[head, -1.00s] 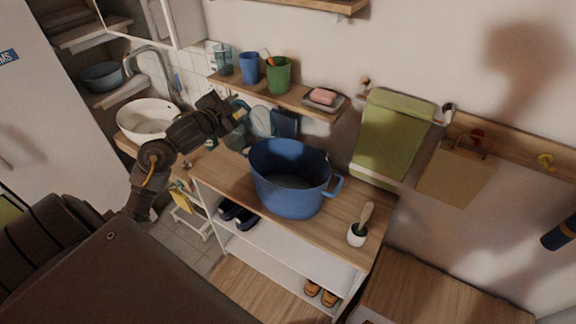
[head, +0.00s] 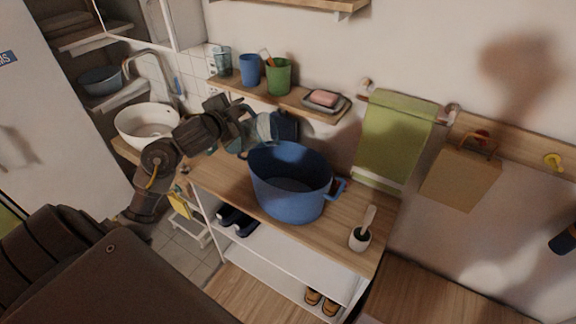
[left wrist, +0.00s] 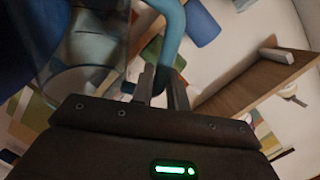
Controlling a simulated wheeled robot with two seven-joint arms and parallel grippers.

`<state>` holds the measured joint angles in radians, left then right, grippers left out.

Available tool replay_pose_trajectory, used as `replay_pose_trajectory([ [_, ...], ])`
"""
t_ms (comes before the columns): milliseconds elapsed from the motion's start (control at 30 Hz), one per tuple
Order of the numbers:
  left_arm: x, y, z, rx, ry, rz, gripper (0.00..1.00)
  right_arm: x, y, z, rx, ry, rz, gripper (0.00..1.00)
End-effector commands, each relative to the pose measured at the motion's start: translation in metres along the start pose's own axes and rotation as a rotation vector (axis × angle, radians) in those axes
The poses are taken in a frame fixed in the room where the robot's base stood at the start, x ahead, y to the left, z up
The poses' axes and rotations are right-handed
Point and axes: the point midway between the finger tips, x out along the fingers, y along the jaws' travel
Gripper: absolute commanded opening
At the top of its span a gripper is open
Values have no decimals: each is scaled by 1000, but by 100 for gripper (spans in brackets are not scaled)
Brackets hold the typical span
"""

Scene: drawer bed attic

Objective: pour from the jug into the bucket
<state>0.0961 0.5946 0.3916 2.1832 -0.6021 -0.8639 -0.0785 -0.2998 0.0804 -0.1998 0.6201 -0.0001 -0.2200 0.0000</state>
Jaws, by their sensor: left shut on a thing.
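The blue bucket (head: 312,205) stands upright on the wooden counter, open at the top, with a handle at its right side. My left gripper (head: 244,112) is behind and left of the bucket, above the counter. In the left wrist view its fingers (left wrist: 163,90) are shut on the teal handle (left wrist: 172,38) of a clear jug (left wrist: 85,75). In the head view the jug (head: 237,143) is partly hidden by the gripper and shows beside the bucket's left rim. I cannot tell its tilt or contents clearly. My right gripper is not in view.
A shelf (head: 226,82) above the counter (head: 225,178) holds cups and a soap dish (head: 326,102). A white basin (head: 148,122) is at left.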

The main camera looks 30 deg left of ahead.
Motion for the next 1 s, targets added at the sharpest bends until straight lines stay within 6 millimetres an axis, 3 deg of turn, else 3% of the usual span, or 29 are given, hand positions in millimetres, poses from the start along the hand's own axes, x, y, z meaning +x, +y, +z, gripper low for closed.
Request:
replay_pose_trajectory([
  [1000,3,15,-13,148,-29,-1,0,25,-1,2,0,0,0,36],
])
